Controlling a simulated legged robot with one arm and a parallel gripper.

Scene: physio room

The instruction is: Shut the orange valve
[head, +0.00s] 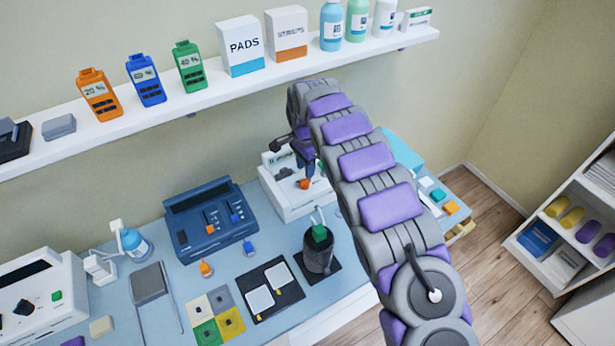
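An orange part (304,184), which looks like the orange valve, shows at the front of a white device (283,205) on the blue table. My arm reaches over from the lower right and bends down toward this device. My gripper (304,160) is at the arm's far end, just above the orange part. The gripper is small and partly hidden by my own arm. I cannot tell whether its fingers are open or touch the orange part. Much of the device's right side is hidden behind the arm.
A dark blue console (210,222) stands left of the device. A dark cylinder with a green top (318,248) stands in front of it, close to my arm. A wall shelf (215,79) with bottles and boxes runs above. A small orange piece (206,267) lies on the table.

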